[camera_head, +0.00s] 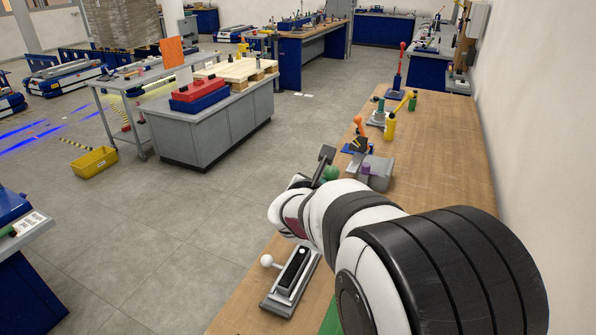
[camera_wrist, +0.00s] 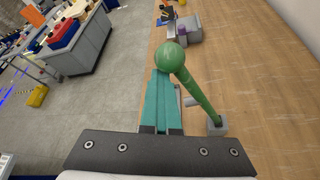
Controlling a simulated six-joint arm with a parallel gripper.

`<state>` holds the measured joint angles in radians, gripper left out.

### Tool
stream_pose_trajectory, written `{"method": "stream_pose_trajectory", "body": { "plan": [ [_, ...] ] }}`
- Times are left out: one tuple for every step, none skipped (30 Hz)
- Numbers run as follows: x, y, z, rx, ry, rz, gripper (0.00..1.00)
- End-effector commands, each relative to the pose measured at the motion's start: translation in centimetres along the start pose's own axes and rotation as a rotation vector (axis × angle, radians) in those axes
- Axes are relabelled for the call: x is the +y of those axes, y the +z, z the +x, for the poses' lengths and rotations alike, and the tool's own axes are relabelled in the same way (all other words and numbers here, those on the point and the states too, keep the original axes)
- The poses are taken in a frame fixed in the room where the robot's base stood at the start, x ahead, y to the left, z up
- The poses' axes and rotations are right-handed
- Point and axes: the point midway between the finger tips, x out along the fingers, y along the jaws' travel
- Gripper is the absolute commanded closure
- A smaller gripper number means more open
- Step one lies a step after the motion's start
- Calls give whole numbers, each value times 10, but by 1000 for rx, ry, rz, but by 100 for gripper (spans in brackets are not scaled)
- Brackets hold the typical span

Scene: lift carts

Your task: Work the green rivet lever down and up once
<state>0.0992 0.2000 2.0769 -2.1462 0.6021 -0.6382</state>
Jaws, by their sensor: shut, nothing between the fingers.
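The green rivet lever (camera_wrist: 197,92) shows in the wrist view as a green rod with a large green ball at its top. It rises, tilted to the left in that view, from a small grey foot (camera_wrist: 217,127) on the wooden bench. My gripper (camera_wrist: 162,72) is shut, its teal fingers together and empty. The fingertips are at the lower left of the ball, very close to it; I cannot tell if they touch. In the head view the green ball (camera_head: 331,173) shows beyond my wrist, and my arm hides the lever's lower part.
The wooden bench (camera_head: 450,140) runs along the right wall. A white-knobbed lever unit (camera_head: 291,277) lies nearer.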

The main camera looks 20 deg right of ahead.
Motion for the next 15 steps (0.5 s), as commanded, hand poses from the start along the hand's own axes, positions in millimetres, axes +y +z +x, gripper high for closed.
{"method": "stream_pose_trajectory", "body": {
  "plan": [
    [-2,4,0,-10,-5,8,100],
    [-2,4,0,-10,-5,9,100],
    [-2,4,0,-10,-6,9,100],
    [-2,4,0,-11,-6,9,100],
    [-2,4,0,-11,-6,10,100],
    [-2,4,0,-12,-6,10,100],
    [-2,5,0,-12,-7,10,100],
    [-2,5,-1,-12,-7,10,100],
    [-3,4,-5,-12,-6,10,100],
    [-4,4,-9,-12,-6,10,100],
    [-5,4,-15,-13,-4,10,100],
    [-8,2,-24,-12,-2,10,100],
    [-10,1,-32,-12,-2,10,100],
    [-12,0,-40,-11,-2,10,100],
    [-15,-2,-50,-9,0,7,100]
  ]
}}
